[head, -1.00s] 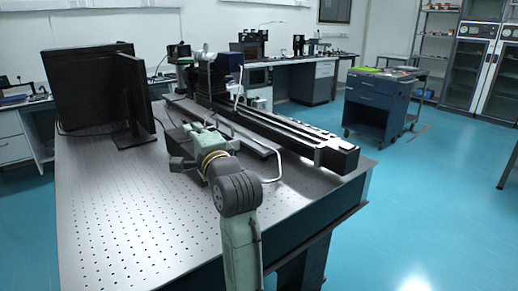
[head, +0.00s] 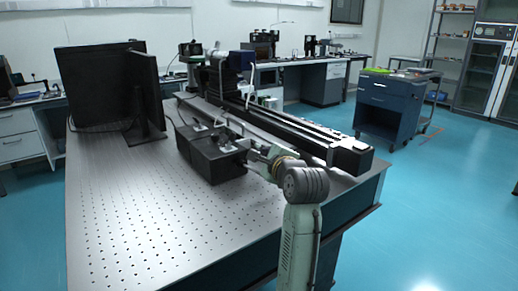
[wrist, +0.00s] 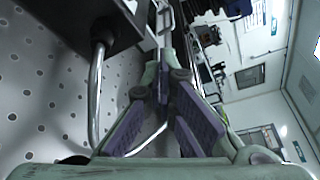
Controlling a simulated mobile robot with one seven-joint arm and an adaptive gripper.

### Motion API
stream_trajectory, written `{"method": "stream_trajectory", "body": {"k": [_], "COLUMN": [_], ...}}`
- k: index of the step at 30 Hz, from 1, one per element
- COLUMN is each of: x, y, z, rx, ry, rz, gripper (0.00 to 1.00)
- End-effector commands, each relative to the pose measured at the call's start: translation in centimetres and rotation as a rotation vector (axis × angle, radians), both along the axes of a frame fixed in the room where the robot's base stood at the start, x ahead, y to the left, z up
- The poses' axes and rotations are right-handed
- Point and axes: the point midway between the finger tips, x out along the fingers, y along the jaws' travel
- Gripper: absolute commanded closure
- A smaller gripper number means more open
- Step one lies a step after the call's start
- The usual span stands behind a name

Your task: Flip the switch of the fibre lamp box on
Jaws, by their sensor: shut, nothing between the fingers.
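The fibre lamp box appears to be the black box (head: 208,158) on the perforated table in the head view. Its switch cannot be made out. My gripper (head: 243,146) is at the right end of the box; the head view does not show whether they touch. In the wrist view my gripper (wrist: 163,72) is shut, its fingers meeting at the tips with nothing between them. A dark box edge (wrist: 70,22) fills the upper left there, just left of the fingertips, with a grey bent tube (wrist: 95,90) coming from it.
A long black rail (head: 300,132) runs behind the box and my arm. A black monitor (head: 105,88) stands at the left. The perforated tabletop (head: 140,225) is bare in front. A blue cart (head: 385,105) stands on the floor at the right.

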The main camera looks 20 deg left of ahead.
Motion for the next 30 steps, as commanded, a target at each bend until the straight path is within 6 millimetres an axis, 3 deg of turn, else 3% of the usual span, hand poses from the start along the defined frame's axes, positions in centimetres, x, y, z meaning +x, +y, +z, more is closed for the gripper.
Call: {"method": "stream_trajectory", "body": {"k": [11,18,30], "x": [6.4,4.1,3.5], "y": [4.6,6.2,6.6], "z": [-1.1,0.6,0.7], "rx": [-0.002,0.0,0.0], "ry": [0.003,-0.003,0.0], "rz": [0.001,0.0,0.0], "gripper": [1.0,1.0,1.0]}}
